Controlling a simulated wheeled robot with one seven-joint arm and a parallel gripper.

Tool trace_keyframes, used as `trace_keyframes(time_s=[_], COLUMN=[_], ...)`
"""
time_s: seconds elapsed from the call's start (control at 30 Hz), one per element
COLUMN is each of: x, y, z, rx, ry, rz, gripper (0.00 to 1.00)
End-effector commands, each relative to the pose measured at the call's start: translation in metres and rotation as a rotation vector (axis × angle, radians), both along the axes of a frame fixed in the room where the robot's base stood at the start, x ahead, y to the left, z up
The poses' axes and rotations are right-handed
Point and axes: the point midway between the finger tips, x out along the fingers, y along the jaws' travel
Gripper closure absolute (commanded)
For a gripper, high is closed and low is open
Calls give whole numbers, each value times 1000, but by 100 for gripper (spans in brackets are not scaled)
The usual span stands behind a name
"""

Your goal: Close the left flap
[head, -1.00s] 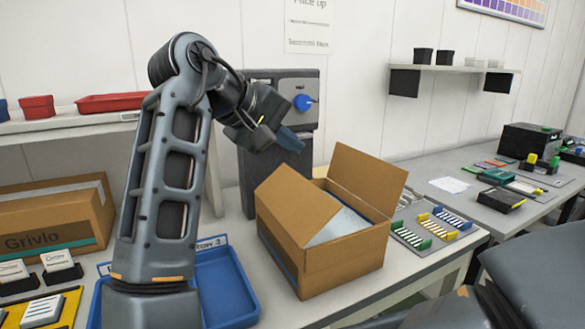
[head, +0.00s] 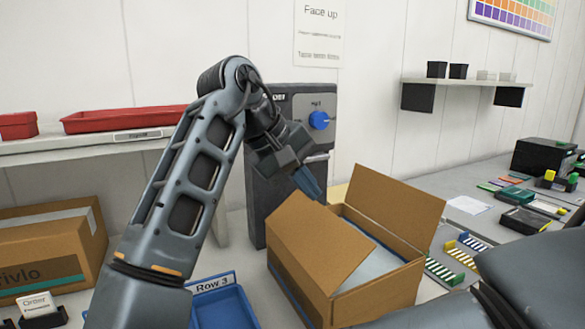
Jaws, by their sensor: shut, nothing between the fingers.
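An open cardboard box (head: 375,304) stands on the bench in the middle right. Its left flap (head: 317,242) leans up and inward at a slant over the left part of the opening. Its right flap (head: 397,208) stands up, tilted back. A pale grey-blue surface (head: 372,265) shows inside the box. My gripper (head: 307,184) is above the back left of the box, behind the upper edge of the left flap, pointing down and right. Its fingers look together and hold nothing. I cannot tell whether the fingertips touch the flap.
A dark machine with a blue knob (head: 319,120) stands behind my gripper. A blue tray (head: 222,307) lies left of the box. Striped yellow and green holders (head: 445,272) lie to its right. Another cardboard box (head: 50,250) is at far left.

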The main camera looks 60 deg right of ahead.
Motion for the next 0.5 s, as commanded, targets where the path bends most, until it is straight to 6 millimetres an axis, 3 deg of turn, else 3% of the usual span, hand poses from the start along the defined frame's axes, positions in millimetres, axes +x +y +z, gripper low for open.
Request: trace_keyframes(time_s=[0.2, 0.5], x=[-14, -20], y=[-17, -26], z=[-29, -44], rx=[-1, -1], ry=[2, -1], rz=[-1, 0], gripper=[100, 100])
